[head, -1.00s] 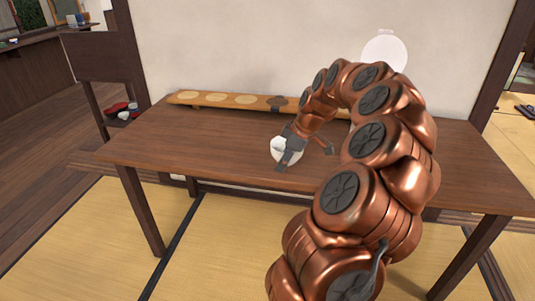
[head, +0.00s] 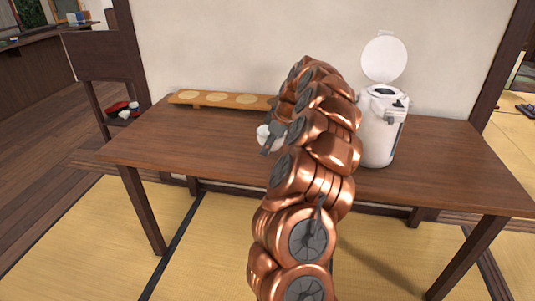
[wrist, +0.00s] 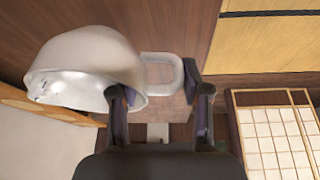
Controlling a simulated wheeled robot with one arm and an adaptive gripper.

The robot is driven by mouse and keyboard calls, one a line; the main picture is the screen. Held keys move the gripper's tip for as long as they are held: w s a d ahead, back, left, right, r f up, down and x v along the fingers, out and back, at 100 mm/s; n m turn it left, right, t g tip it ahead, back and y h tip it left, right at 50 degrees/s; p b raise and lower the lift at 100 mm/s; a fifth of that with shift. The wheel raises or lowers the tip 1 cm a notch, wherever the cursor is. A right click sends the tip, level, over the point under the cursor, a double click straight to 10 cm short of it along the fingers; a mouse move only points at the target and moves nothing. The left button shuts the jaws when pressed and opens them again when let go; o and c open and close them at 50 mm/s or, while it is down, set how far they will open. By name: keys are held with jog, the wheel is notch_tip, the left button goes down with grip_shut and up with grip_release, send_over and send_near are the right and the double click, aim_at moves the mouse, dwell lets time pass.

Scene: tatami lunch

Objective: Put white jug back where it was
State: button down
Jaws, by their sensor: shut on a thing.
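The white jug (wrist: 85,65) fills the left of the wrist view, with its pale loop handle (wrist: 163,72) to the right. My gripper (wrist: 158,105) is shut on the jug, its two dark fingers at the handle side. In the head view the jug (head: 263,131) shows as a small white patch over the middle of the table, partly hidden by my gripper (head: 270,143) and arm. I cannot tell whether it touches the tabletop.
A long wooden board (head: 190,101) with pale round discs lies along the table's (head: 180,150) back edge. A white hot-water pot (head: 378,135) with its lid raised stands at the back right. The table's left and front are clear. Red and white bowls sit on a shelf at left.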

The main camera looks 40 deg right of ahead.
jog(key=shift+f, duration=1.7)
jog(key=shift+f, duration=0.15)
jog(key=c, duration=0.5)
grip_release()
jog(key=shift+c, duration=0.2)
jog(key=shift+r, duration=0.25)
jog(key=v, duration=1.2)
